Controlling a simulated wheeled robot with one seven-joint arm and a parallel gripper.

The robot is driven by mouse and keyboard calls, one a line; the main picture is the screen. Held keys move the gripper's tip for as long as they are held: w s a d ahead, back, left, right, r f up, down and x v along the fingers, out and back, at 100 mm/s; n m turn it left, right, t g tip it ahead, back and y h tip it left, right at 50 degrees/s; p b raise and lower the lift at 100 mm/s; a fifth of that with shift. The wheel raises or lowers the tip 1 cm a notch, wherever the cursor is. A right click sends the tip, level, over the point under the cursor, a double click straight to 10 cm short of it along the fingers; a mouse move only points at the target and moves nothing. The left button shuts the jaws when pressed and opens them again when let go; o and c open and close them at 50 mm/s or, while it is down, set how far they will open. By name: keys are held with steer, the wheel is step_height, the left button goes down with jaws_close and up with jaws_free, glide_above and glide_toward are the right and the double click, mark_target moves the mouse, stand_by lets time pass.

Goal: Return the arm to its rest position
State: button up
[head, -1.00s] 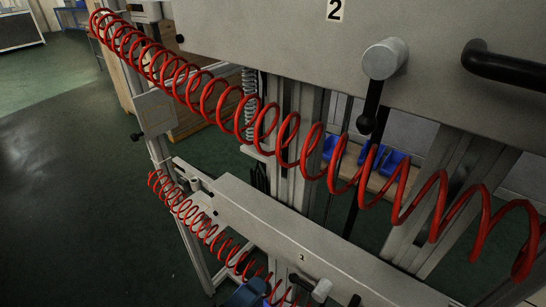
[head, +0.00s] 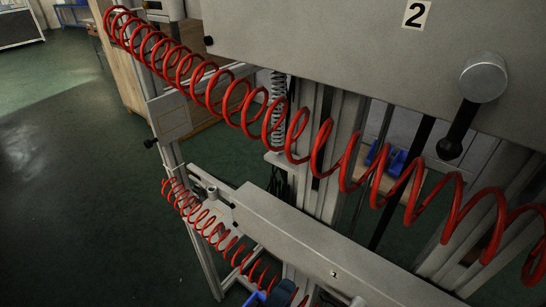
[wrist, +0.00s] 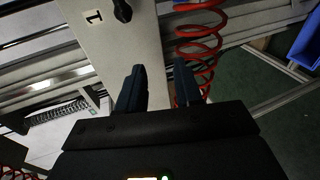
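My gripper (wrist: 159,85) shows in the wrist view with two dark fingers apart and nothing held between them. Behind the fingers is the grey panel labelled 1 (wrist: 115,50), with a red coiled hose (wrist: 203,43) just to the right, behind the right finger. I cannot tell whether the finger touches the hose. In the head view a dark rounded part (head: 284,293) shows at the bottom edge, beside the lower coil; I cannot tell if it is my gripper. Most of my arm is out of view.
A large grey panel labelled 2 (head: 380,60) with a grey-and-black lever (head: 483,78) fills the upper right. A long red coil (head: 240,100) crosses in front of the frame. The lower panel (head: 310,240) runs below. Green floor (head: 80,200) at left is clear.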

steer(key=s+d+f+g+y, duration=0.1)
steer(key=s+d+f+y, duration=0.2)
steer(key=s+d+f, duration=0.35)
steer(key=s+d+f+g+y, duration=0.1)
steer(key=s+d+f+y, duration=0.25)
steer(key=d, duration=0.55)
steer(key=s+d+r+m+t, duration=0.2)
steer(key=s+r+m, duration=0.3)
steer(key=s+r, duration=0.3)
steer(key=s+d+r+m+t+y, duration=0.1)
steer(key=s+r+m, duration=0.5)
steer(key=r, duration=0.6)
steer(key=shift+s+d+m+t, duration=0.3)
steer(key=shift+s+d+t, duration=0.55)
steer(key=shift+s+t, duration=0.05)
